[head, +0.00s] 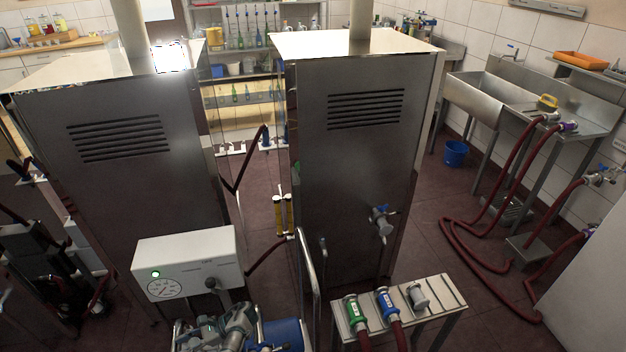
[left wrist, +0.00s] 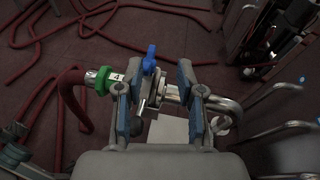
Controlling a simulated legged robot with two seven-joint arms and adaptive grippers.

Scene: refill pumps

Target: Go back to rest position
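In the left wrist view my left gripper (left wrist: 153,78) is open, its two blue-padded fingers spread apart. A metal valve fitting with a blue lever (left wrist: 150,60) lies across the space between and beyond the fingers; I cannot tell whether they touch it. A red hose with a green-ringed coupling (left wrist: 98,80) is at its left. In the head view a cluster of grey and steel parts (head: 215,330) is cut off by the bottom edge; I cannot tell whether my gripper is among it. My right gripper does not show.
Two tall steel cabinets (head: 340,150) stand ahead, with a white gauge box (head: 190,262) before the left one. A small bench (head: 447,298) holds green, blue and grey couplings. Red hoses (head: 480,240) lie on the floor near the steel sink (head: 490,90) at right.

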